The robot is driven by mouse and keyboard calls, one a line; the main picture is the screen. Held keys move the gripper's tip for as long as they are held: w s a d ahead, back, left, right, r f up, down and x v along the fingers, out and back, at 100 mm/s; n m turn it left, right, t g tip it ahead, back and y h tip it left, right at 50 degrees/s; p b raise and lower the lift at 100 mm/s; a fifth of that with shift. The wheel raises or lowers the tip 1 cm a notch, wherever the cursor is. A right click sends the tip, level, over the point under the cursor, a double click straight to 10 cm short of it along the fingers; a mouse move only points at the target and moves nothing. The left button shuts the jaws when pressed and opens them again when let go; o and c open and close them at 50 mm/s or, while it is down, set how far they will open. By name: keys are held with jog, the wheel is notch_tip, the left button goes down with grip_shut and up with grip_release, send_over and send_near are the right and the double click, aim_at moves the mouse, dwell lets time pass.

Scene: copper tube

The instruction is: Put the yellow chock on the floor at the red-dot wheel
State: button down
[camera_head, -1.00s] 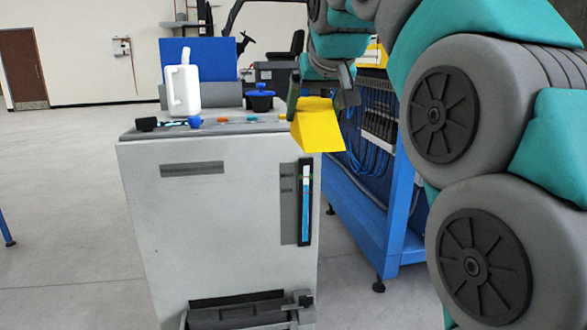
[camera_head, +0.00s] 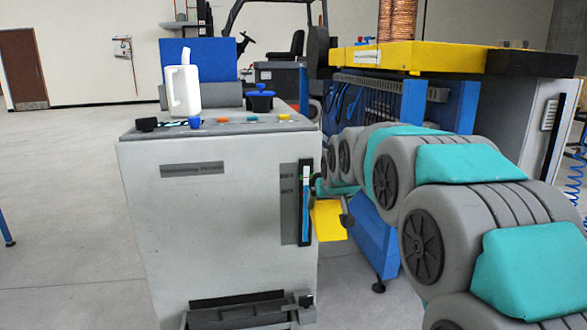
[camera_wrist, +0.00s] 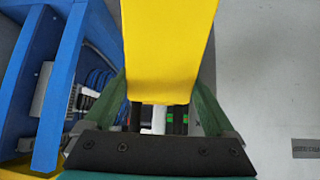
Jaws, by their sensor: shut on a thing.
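The yellow chock (camera_head: 329,221) is beside the right side of the grey cabinet, below its top and clear of the floor. Part of it is hidden behind the cabinet's front right edge. My gripper (camera_head: 331,203) is shut on it. In the wrist view the chock (camera_wrist: 168,50) fills the upper middle, held between the two green fingers of my gripper (camera_wrist: 163,104). No wheel with a red dot can be made out in either view.
The grey cabinet (camera_head: 225,220) carries a white jug (camera_head: 184,88) and a blue-lidded pot (camera_head: 261,98). A blue bench (camera_head: 375,245) with a yellow top (camera_head: 370,58) stands close at right. A forklift (camera_head: 275,55) stands behind. Open floor (camera_head: 65,210) lies at left.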

jog(key=s+d+f, duration=0.2)
jog(key=s+f, duration=0.1)
jog(key=f, duration=0.6)
jog(key=s+d+f, duration=0.2)
jog(key=s+f, duration=0.2)
jog(key=f, duration=0.5)
jog(key=s+d+f+m, duration=0.1)
jog(key=s+d+f, duration=0.1)
jog(key=f, duration=0.7)
jog(key=shift+s+d+f+h, duration=0.35)
jog(key=shift+s+f+h, duration=0.05)
jog(key=shift+s, duration=0.35)
